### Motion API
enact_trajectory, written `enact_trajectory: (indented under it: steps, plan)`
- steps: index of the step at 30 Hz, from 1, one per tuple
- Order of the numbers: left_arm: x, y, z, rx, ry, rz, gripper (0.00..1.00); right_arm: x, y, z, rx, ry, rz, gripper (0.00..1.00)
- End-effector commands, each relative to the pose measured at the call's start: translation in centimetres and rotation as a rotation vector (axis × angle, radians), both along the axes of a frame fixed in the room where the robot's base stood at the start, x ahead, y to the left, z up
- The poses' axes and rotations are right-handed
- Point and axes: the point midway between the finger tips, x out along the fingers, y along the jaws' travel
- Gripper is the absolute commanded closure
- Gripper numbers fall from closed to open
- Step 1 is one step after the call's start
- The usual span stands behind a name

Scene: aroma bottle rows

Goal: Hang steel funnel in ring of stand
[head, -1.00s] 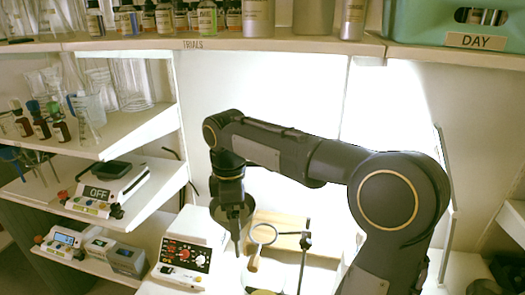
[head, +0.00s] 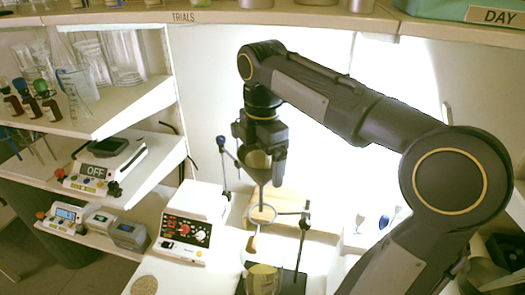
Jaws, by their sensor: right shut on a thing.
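My right gripper (head: 262,143) points down and is shut on the steel funnel (head: 258,166), holding it upright with its cone and stem below the fingers. The ring (head: 262,214) of the stand lies just below the funnel and is joined by a clamp to a dark upright rod (head: 303,237) at its right. The stem points at the ring; whether its tip is inside or above the ring I cannot tell. A glass beaker (head: 262,279) with yellowish contents stands under the ring. My left gripper is out of view.
A white device with a red and black panel (head: 187,231) stands left of the stand. A thin rod with a blue knob (head: 222,142) rises behind it. A wooden block (head: 287,204) is behind the ring. Shelves with glassware and instruments (head: 92,177) fill the left.

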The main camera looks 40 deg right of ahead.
Motion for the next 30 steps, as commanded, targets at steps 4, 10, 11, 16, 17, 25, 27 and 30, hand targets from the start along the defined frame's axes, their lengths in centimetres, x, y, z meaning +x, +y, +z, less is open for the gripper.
enact_trajectory:
  steps: [4, 10, 11, 16, 17, 25, 27, 30]
  plan:
    - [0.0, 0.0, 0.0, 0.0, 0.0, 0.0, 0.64, 0.0, 0.0, -1.6, 0.0, 0.002, 0.0, 0.36]
    - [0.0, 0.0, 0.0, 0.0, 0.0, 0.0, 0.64, 0.0, 0.0, -3.6, 0.0, 0.003, 0.0, 0.36]
    - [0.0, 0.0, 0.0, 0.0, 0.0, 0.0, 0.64, 0.0, 0.1, -3.9, 0.0, 0.003, 0.0, 0.36]
    - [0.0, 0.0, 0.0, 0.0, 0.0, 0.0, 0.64, 0.0, 0.0, -5.6, 0.0, 0.003, 0.0, 0.36]
    - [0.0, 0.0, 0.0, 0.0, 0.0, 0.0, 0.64, 0.0, 0.1, -5.9, 0.0, 0.003, 0.0, 0.36]
    - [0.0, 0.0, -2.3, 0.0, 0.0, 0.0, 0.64, 0.0, 0.1, -9.1, 0.0, 0.001, 0.0, 0.36]
    - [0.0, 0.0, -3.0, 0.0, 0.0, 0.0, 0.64, 0.0, 0.1, -9.9, 0.0, 0.001, 0.001, 0.36]
    - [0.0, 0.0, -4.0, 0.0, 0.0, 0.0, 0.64, 0.0, 0.1, -10.9, 0.0, 0.001, 0.001, 0.36]
